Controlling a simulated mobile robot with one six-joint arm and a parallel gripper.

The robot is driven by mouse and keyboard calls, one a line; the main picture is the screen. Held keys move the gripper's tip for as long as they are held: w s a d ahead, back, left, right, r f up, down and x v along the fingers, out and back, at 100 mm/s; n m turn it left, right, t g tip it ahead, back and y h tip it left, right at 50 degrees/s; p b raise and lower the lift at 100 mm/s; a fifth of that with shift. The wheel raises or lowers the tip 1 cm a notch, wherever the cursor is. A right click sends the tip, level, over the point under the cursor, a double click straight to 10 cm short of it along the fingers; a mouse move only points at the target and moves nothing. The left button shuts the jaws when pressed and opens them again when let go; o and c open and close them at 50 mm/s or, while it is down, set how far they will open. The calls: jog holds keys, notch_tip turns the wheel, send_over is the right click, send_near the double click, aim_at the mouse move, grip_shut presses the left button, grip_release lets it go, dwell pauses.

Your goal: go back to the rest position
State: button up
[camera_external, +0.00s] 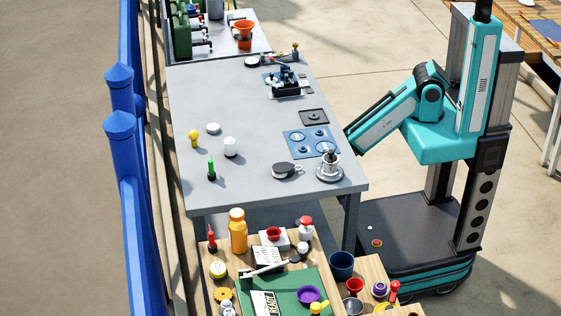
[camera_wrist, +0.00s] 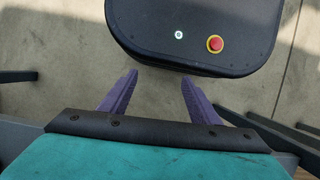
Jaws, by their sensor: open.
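In the wrist view my gripper (camera_wrist: 158,82) shows two purple fingers spread apart with nothing between them. It points down past the table toward the floor and the dark top of my own base, with its red button. In the external view my arm is folded down beside the grey table's right side. The gripper itself is hidden there behind the table edge.
The grey table (camera_external: 250,130) stands left of my arm. Near its right edge are a blue plate (camera_external: 297,146), a silver pot-like item (camera_external: 329,168) and a black round item (camera_external: 284,170). A crowded wooden table (camera_external: 205,268) stands in front. A blue railing (camera_external: 126,130) runs along the left.

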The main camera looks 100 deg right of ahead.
jog(key=s+a+f+g+b, duration=0.1)
jog(key=a+b, duration=0.3)
jog(key=a, duration=0.4)
jog(key=shift+s+a+f+m+b, duration=0.3)
jog(key=shift+s+f+m, duration=0.1)
jog(key=shift+s+f, duration=0.15)
